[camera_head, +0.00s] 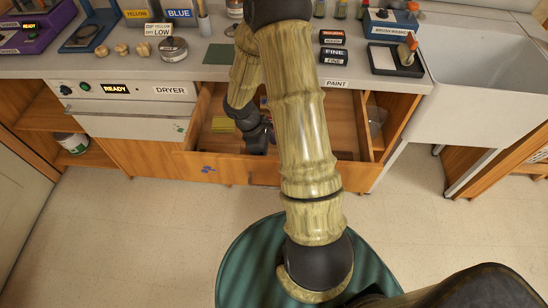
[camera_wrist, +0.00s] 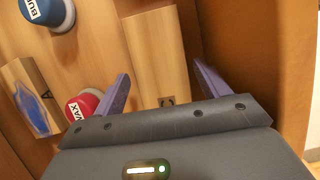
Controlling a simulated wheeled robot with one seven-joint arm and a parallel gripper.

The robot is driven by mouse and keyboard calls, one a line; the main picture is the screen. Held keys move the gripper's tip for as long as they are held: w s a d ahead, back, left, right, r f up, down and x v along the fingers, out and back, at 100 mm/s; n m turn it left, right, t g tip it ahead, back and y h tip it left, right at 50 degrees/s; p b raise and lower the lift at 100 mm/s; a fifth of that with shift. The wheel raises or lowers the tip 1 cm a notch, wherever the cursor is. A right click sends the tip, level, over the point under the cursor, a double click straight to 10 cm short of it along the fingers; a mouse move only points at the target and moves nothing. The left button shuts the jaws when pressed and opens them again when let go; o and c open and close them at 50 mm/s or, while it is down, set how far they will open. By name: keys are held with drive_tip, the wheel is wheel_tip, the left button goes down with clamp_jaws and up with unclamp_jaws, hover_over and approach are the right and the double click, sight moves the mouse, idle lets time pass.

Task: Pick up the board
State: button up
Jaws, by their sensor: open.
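A pale wooden board (camera_wrist: 153,42), a long flat plank with a small dark mark near its near end, lies in the wrist view between my gripper's fingers. It appears to lie in the open drawer (camera_head: 235,170). My gripper (camera_wrist: 162,76) is open, with one purple finger to each side of the board's near part; I cannot tell whether either finger touches it. In the head view my arm reaches down into the drawer and hides much of its inside, and I cannot make out the board there.
In the wrist view, a red-lidded container (camera_wrist: 82,103), a blue container (camera_wrist: 50,12) and a wooden block with a blue patch (camera_wrist: 38,97) are to the left. A brown wall (camera_wrist: 245,50) rises close on the right. The counter (camera_head: 215,67) overhangs the drawer's back.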

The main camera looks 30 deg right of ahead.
drive_tip(key=shift+x, duration=0.9)
drive_tip(key=c, duration=0.8)
wheel_tip(320, 180, up, 10)
drive_tip(key=p, duration=0.1)
drive_tip(key=shift+p, duration=0.35)
